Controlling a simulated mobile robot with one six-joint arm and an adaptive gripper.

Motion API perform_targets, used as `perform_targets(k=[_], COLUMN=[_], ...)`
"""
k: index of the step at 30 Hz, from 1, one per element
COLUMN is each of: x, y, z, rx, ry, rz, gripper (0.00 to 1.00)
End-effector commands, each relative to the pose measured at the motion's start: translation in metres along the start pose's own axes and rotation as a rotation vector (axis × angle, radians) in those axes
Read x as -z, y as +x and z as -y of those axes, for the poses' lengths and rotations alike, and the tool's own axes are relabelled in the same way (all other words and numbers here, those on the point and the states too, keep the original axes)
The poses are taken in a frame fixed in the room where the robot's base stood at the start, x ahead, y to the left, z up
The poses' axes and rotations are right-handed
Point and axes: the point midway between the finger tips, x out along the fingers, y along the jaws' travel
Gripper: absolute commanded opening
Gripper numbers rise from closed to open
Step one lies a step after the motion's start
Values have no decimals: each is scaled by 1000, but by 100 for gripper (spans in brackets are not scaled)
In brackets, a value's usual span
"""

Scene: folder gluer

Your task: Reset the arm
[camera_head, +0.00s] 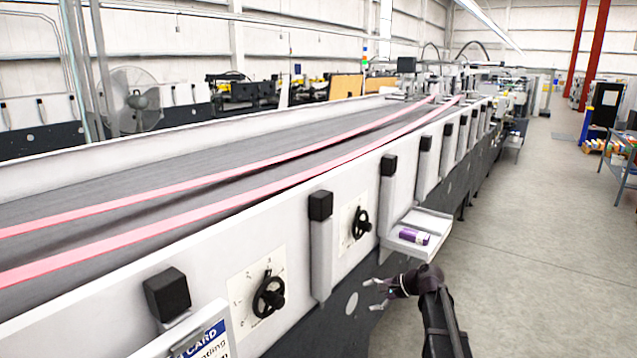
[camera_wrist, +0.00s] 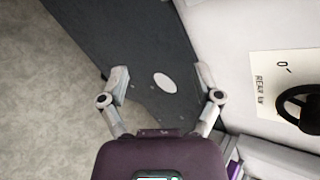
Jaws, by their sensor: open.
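My gripper (camera_head: 377,293) is in the lower middle of the head view, at the end of my black arm. It is beside the machine's dark lower panel, below and in front of a small white shelf (camera_head: 427,222). In the wrist view my gripper (camera_wrist: 161,75) has its two grey fingers spread wide with nothing between them. Behind the fingers is the dark panel (camera_wrist: 100,35) with a white oval on it.
The long folder gluer with pink belts (camera_head: 200,212) fills the left. A card holder (camera_head: 205,340) is at the bottom. The grey floor (camera_head: 540,240) at right is open, with a blue-framed rack (camera_head: 620,165) farther off.

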Motion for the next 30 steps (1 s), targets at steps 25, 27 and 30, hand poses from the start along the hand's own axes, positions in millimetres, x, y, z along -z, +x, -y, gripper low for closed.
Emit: perform_targets(k=[25, 27, 30], x=[-107, -108, -107], y=[-41, -43, -43], z=[-219, -221, -222], rx=[-964, -983, -991], ry=[-905, -917, -924], rz=[-81, -78, -77], gripper=[82, 82, 82])
